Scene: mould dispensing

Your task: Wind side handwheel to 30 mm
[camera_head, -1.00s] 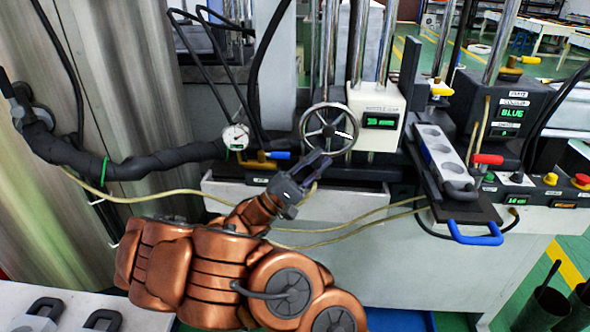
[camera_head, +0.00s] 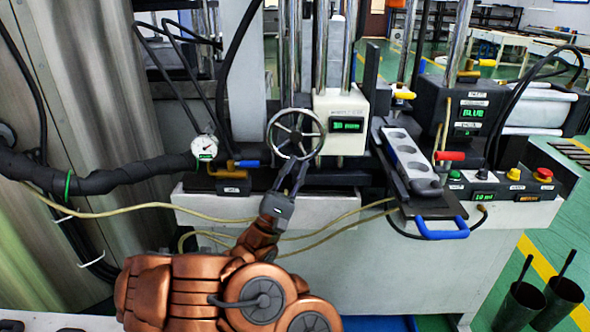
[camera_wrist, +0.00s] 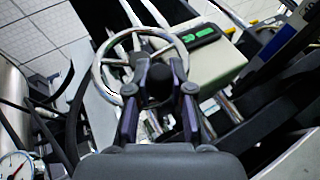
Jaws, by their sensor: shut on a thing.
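The side handwheel (camera_head: 296,133) is a metal ring with spokes on the front of the machine. Beside it, a white box (camera_head: 341,108) carries a green-lit display (camera_head: 346,126); its digits are too small to read surely. My gripper (camera_head: 291,172) reaches up to the wheel's lower edge. In the wrist view the handwheel rim (camera_wrist: 98,72) curves beyond the fingers. My gripper's two fingers (camera_wrist: 160,98) close on the wheel's dark knob (camera_wrist: 158,84), one on each side. The contact is partly hidden.
A dial gauge (camera_head: 204,148) and a blue-tipped lever (camera_head: 246,164) are left of the wheel. To the right are a white socket strip (camera_head: 410,158), a blue handle (camera_head: 440,232) and a red-tipped lever (camera_head: 450,155). Yellowish hoses (camera_head: 120,213) hang in front.

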